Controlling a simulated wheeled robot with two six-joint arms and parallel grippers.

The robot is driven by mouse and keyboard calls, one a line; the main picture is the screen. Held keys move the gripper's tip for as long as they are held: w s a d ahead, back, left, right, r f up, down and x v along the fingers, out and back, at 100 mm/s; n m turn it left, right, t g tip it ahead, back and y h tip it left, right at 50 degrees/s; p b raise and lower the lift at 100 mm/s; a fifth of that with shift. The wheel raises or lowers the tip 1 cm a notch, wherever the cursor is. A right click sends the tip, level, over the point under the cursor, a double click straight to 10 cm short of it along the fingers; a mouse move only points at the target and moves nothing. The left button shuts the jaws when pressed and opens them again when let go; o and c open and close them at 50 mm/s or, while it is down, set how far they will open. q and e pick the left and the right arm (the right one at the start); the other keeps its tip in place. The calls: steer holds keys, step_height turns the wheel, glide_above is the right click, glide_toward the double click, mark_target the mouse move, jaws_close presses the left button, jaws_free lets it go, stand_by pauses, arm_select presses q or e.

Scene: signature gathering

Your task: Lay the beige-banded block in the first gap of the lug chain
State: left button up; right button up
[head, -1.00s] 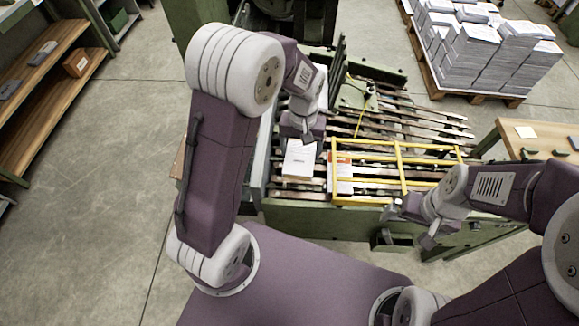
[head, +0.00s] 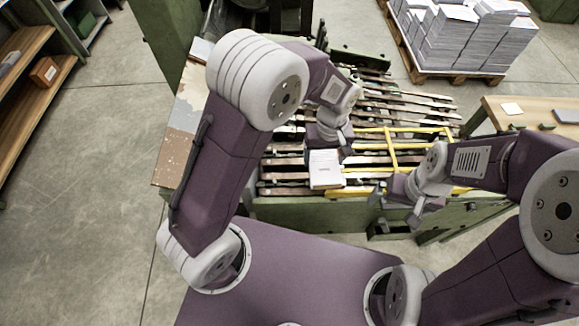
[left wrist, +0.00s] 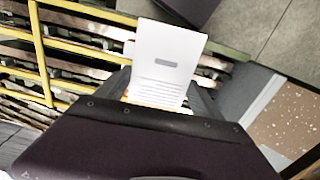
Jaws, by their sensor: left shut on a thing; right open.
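My left gripper (head: 327,147) is shut on a white printed block (head: 326,170) and holds it over the left part of the lug chain (head: 285,176). In the left wrist view the block (left wrist: 164,62) shows a white face with a small grey bar and lines of print; an orange tint shows near the jaws. I cannot make out a beige band. Whether the block touches the chain cannot be told. My right gripper (head: 398,203) is open and empty at the front edge of the chain, near the yellow guard frame.
The yellow guard frame (head: 391,150) spans the chain right of the held block; its bars also show in the left wrist view (left wrist: 40,50). A speckled side table (head: 178,150) stands at the left. A wooden table (head: 495,112) and a pallet of paper stacks (head: 465,45) are at the right.

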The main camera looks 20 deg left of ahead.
arm_select(q)
steer(key=shift+s+d+m, duration=0.3)
steer(key=shift+s+d, duration=0.1)
steer(key=shift+d, duration=0.35)
steer(key=w+a+f, duration=0.1)
steer(key=a+f, duration=0.2)
steer(key=w+a+f+b, duration=0.1)
steer(key=a+f, duration=0.3)
steer(key=w+a+f, duration=0.1)
steer(key=a+f, duration=0.2)
steer(key=a, duration=0.1)
steer(key=shift+a+f, duration=0.2)
steer(key=shift+f, duration=0.1)
steer(key=shift+w+f, duration=0.1)
steer(key=shift+f, duration=0.2)
steer(key=o, duration=1.7)
steer(key=shift+c, duration=0.2)
